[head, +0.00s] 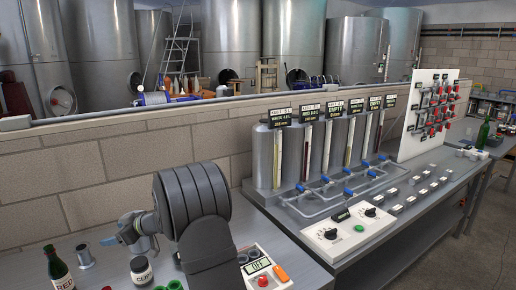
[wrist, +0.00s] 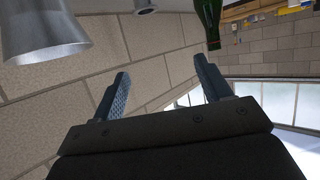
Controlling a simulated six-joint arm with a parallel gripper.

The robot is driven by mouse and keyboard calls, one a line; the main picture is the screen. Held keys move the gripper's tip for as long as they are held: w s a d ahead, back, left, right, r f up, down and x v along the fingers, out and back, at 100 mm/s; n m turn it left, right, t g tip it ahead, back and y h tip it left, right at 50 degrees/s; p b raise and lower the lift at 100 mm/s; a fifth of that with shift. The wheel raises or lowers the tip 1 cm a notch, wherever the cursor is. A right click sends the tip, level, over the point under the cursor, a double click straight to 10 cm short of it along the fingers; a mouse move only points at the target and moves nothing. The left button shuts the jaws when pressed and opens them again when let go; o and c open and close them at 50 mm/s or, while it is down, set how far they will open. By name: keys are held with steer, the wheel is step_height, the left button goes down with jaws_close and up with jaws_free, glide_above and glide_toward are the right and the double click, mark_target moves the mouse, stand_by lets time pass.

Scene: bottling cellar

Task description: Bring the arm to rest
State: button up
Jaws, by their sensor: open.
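My gripper (head: 112,240) is held above the left end of the near worktop, its blue-grey fingers pointing left in the head view. In the wrist view my gripper (wrist: 160,66) is open, with nothing between the spread fingers. My arm bends at the large dark joint in the head view, and the arm hides part of the worktop behind it.
A control box (head: 262,268) stands right of the arm. The tank bench (head: 300,215) lies beyond. A block wall (head: 110,165) runs behind.

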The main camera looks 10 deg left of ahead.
steer(key=w+d+f+m+t, duration=0.1)
steer(key=w+d+m+t, duration=0.1)
steer(key=d+m, duration=0.3)
steer(key=shift+w+d+f+m+t+y, duration=0.15)
steer(key=shift+w+d+m+t+y, duration=0.35)
steer(key=shift+d, duration=1.3)
steer(key=shift+s, duration=0.2)
